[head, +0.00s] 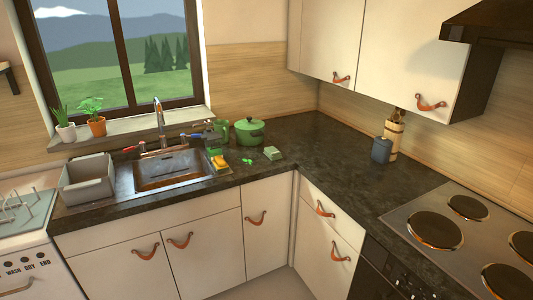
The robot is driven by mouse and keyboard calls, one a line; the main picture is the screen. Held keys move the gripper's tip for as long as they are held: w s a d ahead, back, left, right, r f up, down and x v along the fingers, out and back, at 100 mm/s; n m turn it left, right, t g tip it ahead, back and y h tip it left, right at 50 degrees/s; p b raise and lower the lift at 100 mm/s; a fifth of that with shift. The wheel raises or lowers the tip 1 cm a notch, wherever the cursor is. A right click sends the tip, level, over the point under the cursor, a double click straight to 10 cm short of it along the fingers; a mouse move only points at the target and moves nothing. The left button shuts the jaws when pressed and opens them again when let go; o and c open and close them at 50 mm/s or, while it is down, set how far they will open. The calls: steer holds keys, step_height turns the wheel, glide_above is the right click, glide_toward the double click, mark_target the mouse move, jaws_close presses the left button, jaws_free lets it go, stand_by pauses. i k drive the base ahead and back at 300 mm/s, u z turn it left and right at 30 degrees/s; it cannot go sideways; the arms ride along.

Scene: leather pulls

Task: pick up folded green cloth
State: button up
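A small folded green cloth (272,153) lies on the dark countertop, right of the sink and in front of the green pot. It looks pale green and fairly flat. It appears apart from the pot. My gripper is not in view.
A green lidded pot (250,133) and a green mug (221,131) stand behind the cloth. A sink (170,170) and a grey tub (87,180) are to its left. A yellow item (218,163) lies by the sink.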

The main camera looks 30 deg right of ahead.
mark_target(271, 152)
steer(key=i, duration=0.85)
steer(key=z, duration=0.05)
